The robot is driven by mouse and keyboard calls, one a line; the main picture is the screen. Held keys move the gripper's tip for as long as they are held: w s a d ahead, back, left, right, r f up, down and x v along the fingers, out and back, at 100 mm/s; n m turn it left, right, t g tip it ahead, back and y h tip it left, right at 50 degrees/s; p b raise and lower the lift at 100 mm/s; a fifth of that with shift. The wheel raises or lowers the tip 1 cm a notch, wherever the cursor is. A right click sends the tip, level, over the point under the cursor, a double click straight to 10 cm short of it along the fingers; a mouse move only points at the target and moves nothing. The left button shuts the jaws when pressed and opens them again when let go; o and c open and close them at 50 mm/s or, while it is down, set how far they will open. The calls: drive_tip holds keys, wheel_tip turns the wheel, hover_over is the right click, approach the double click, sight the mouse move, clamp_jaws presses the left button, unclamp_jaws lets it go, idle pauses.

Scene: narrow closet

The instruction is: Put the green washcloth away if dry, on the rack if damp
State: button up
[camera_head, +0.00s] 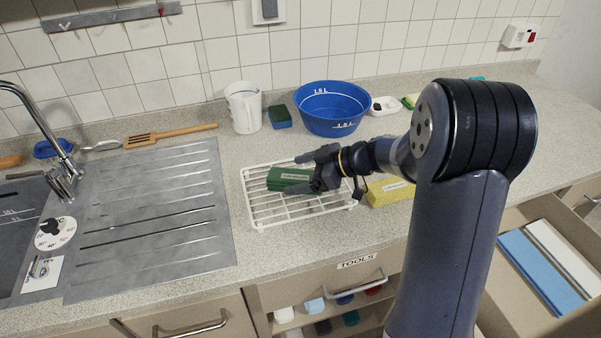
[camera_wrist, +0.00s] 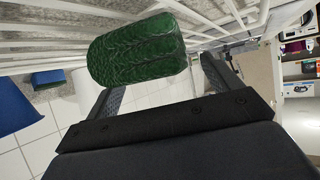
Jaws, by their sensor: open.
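The green washcloth (camera_head: 283,179) lies folded on the white wire rack (camera_head: 262,221) on the counter, with a pale label on it. Its dark, creased green side also shows in the wrist view (camera_wrist: 137,48), in front of the rack wires. My gripper (camera_head: 293,175) is at the rack, its fingers open on either side of the washcloth's near end in the head view. In the wrist view my gripper (camera_wrist: 163,76) has its fingers apart, with the cloth ahead of the palm and no clear grip on it. I cannot tell whether the cloth is damp.
A yellow labelled cloth (camera_head: 389,191) lies right of the rack, partly behind my arm. A blue bowl (camera_head: 333,106), white jug (camera_head: 244,107) and green-blue sponge (camera_head: 280,117) stand behind. At right, an open drawer holds blue (camera_head: 540,272) and white cloths. The metal drainboard (camera_head: 150,215) is clear.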

drive_tip(key=shift+r+p, duration=0.2)
drive_tip(key=shift+p, duration=0.2)
drive_tip(key=b+v, duration=0.2)
drive_tip(key=v, duration=1)
